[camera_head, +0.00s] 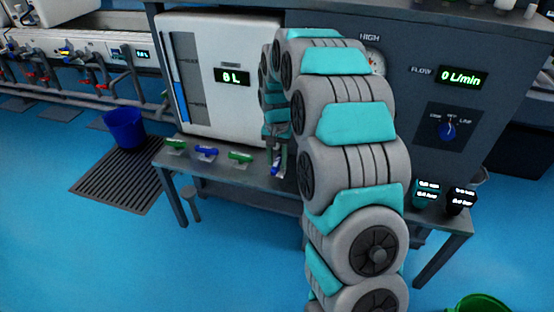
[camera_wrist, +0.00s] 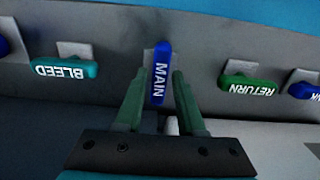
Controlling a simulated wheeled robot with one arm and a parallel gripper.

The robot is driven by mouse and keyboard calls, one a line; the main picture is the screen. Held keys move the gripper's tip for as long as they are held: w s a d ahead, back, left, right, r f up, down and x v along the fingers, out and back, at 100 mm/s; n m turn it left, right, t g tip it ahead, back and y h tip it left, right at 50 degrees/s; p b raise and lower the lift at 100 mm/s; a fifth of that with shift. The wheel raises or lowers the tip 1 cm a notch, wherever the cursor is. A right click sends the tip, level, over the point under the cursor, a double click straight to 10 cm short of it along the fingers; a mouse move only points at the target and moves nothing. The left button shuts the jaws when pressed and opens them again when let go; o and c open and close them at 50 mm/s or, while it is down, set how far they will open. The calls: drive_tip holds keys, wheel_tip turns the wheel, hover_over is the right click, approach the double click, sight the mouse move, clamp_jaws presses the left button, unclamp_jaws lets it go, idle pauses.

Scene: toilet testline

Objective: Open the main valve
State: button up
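The main valve's blue handle, lettered MAIN (camera_wrist: 160,75), is in the middle of the wrist view. It lies lengthwise, pointing along my fingers and crosswise to the neighbouring handles. My gripper (camera_wrist: 158,76) is open, with one green finger on each side of the handle and a visible gap on both sides. In the head view my gripper (camera_head: 278,145) is at the bench's front edge, partly hidden by my arm. A blue handle (camera_head: 276,168) shows just below it.

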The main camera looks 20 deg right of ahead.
sight(277, 162)
drive_tip(key=shift+o, duration=1)
wheel_tip(277, 162, up, 7)
drive_tip(key=shift+w+r, duration=0.1)
drive_tip(key=shift+r, duration=0.3)
